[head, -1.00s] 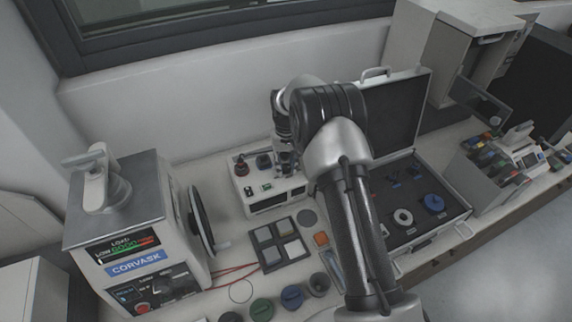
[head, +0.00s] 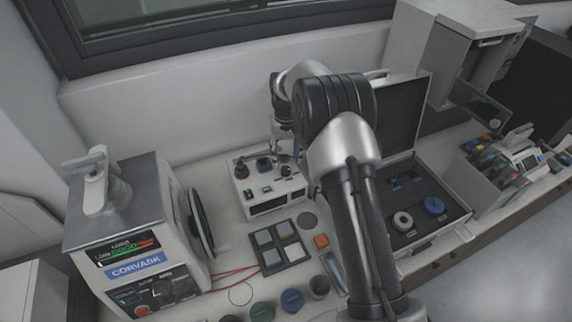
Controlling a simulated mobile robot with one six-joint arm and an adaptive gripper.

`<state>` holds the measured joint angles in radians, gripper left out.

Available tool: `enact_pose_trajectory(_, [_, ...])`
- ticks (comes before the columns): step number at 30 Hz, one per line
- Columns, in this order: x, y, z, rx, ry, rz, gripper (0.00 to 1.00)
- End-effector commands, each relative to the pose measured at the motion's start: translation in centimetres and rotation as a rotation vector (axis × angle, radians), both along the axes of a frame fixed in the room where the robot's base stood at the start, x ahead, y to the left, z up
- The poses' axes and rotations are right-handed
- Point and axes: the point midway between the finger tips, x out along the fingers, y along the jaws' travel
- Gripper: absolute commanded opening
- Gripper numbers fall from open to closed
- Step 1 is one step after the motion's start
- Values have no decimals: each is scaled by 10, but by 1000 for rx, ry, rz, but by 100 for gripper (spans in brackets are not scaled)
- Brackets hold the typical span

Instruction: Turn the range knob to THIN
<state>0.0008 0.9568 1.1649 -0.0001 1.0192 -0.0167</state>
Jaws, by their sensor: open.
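A small white instrument box (head: 272,204) stands at the back middle of the bench. My gripper (head: 285,143) is above the back right of this box, apart from the red knob. It is small and partly hidden by my wrist. Its jaws are open, and I see nothing held.
A CORVASK press (head: 133,225) with a side wheel (head: 201,222) stands left, with a black dial (head: 161,287) on its front. A tile tray (head: 268,256), several round pots and an open black-lined case (head: 448,222) surround the box. A wall is close behind.

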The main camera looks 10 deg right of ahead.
Motion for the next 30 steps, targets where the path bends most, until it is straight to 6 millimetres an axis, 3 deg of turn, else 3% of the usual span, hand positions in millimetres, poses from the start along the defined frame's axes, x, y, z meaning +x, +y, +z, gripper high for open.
enact_pose_trajectory(3, [1, 0, 27, 0, -4, 0, 48])
enact_pose_trajectory(9, [0, 0, 55, 0, -2, 0, 48])
enact_pose_trajectory(30, [-2, 0, 71, 0, -8, 0, 48])
